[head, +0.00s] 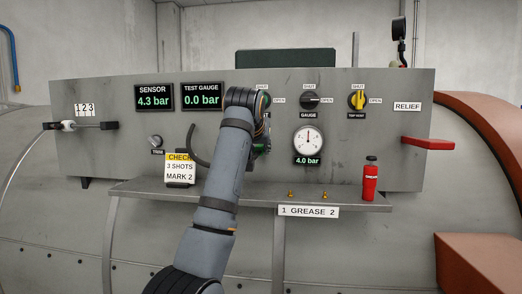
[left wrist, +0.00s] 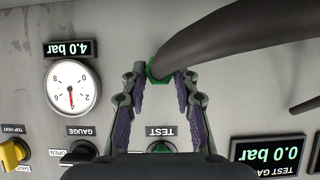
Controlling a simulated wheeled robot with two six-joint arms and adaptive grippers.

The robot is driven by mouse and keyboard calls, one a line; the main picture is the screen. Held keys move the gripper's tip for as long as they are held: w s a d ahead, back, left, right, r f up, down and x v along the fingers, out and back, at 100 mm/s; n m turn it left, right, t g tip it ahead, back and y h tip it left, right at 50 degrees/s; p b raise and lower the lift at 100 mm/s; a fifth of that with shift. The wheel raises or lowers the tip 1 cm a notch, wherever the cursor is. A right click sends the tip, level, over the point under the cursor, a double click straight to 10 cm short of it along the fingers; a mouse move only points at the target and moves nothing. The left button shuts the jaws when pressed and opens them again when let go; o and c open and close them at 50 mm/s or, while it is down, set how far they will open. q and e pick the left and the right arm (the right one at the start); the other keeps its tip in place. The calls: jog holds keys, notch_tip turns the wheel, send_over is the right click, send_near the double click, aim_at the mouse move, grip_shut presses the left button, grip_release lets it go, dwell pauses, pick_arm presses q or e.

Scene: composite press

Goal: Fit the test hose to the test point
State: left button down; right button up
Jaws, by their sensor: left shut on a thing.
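The test hose is a thick dark hose (left wrist: 225,38) with a green end fitting (left wrist: 157,70). My left gripper (left wrist: 162,77) is shut on the green fitting, close to the grey panel. In the head view my left arm covers most of the gripper (head: 262,147), and a curved piece of the hose (head: 192,149) shows left of the arm. I cannot make out the test point; whether the fitting is seated on it cannot be told. The TEST valve's green knob (left wrist: 160,147) is partly hidden by the gripper. The test gauge display (head: 202,96) reads 0.0 bar. My right gripper is not in view.
The sensor display (head: 153,97) reads 4.3 bar. A round dial gauge (head: 308,140) stands right of the gripper, with black GAUGE (head: 309,101) and yellow TOP VENT (head: 357,100) knobs above. A shelf (head: 240,199) juts out below; a red bottle (head: 370,182) stands at its right.

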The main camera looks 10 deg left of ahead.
pick_arm(q)
jog(key=c, duration=0.9)
grip_release()
jog(key=shift+w, duration=0.1)
jog(key=shift+c, duration=0.2)
